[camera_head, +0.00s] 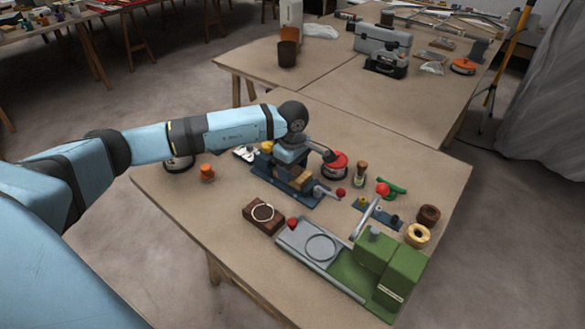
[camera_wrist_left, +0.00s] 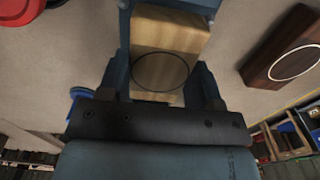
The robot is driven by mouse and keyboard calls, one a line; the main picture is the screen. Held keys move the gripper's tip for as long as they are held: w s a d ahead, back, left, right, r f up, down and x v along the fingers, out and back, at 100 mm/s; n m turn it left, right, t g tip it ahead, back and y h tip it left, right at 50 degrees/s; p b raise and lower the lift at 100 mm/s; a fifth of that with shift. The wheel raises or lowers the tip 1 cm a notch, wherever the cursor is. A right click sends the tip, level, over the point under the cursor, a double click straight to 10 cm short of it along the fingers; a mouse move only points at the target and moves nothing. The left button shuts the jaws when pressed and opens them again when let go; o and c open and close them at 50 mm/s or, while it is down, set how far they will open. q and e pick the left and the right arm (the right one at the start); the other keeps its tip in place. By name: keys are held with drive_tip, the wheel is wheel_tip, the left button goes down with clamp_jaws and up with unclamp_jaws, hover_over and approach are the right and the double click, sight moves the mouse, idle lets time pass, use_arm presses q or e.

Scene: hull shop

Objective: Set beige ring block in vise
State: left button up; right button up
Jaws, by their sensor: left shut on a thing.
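The beige ring block (camera_wrist_left: 160,60), pale wood with a thin black ring on its face, sits between the fingers of my left gripper in the left wrist view. My left gripper (camera_head: 290,162) is shut on it, over the blue vise (camera_head: 311,198) in the head view. The vise has a handle with a red ball on its right. Tan wood shows low at the vise under my gripper; whether the block rests on the vise bed or is just above it I cannot tell. My right gripper is not in view.
A dark brown block with a white ring (camera_head: 263,213) lies in front of the vise; it also shows in the left wrist view (camera_wrist_left: 290,55). A green machine with a grey bed (camera_head: 375,272) stands front right. A red round thing (camera_head: 336,165) is close behind the vise.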

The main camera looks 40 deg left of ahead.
sight(293, 170)
use_arm(q)
drive_tip(key=shift+f+b, duration=0.45)
drive_tip(key=shift+f, duration=0.15)
drive_tip(key=o, duration=0.7)
drive_tip(key=shift+r+p, duration=0.7)
drive_tip(key=shift+r, duration=0.45)
drive_tip(key=shift+r+p, duration=2.3)
drive_tip(key=shift+r, duration=2.1)
drive_tip(key=shift+r, duration=0.1)
